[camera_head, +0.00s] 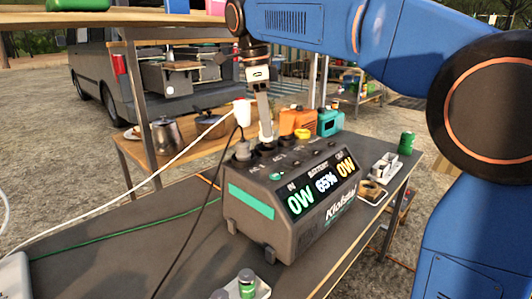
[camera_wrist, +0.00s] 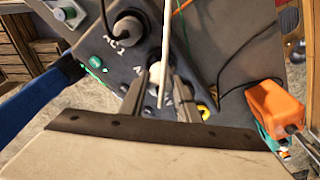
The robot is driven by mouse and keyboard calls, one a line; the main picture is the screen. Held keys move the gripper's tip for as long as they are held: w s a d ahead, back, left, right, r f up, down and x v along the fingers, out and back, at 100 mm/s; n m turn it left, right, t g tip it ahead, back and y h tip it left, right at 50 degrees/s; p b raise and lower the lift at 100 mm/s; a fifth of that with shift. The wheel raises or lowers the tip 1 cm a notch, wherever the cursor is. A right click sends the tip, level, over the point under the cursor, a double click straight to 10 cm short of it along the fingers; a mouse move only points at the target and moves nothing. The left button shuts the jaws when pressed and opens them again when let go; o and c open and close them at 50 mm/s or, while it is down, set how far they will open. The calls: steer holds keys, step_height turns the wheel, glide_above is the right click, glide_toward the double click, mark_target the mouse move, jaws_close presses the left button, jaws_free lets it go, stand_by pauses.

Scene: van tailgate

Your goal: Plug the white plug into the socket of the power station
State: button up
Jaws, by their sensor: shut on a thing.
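The dark grey power station (camera_head: 245,214) stands on the table with its lit display facing front right; sockets and labels are on its top. My gripper (camera_head: 265,128) is over the top, pointing down, its fingers close to the sockets. In the wrist view my gripper (camera_wrist: 160,88) is shut on the white plug (camera_wrist: 156,74), and a white cable runs up from it. The fingers and plug cover the socket beneath, so I cannot tell whether the plug is above it or in it. A black plug (camera_wrist: 128,27) sits in the socket marked AC 1, beside the white plug.
A black cable hangs from the black plug (camera_head: 243,150) across the table. Orange (camera_head: 296,120) and teal (camera_head: 329,122) containers stand behind the station. A green can (camera_head: 406,143) and a small white holder (camera_head: 384,166) are to the right. Free tabletop lies at left.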

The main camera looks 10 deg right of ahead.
steer(key=shift+f, duration=1.6)
steer(key=o, duration=1.1)
steer(key=shift+r, duration=0.1)
steer(key=r, duration=0.4)
steer(key=a+r, duration=0.1)
steer(key=r, duration=0.6)
steer(key=shift+w+a+r, duration=0.1)
steer(key=shift+a+r, duration=0.25)
steer(key=shift+a, duration=0.05)
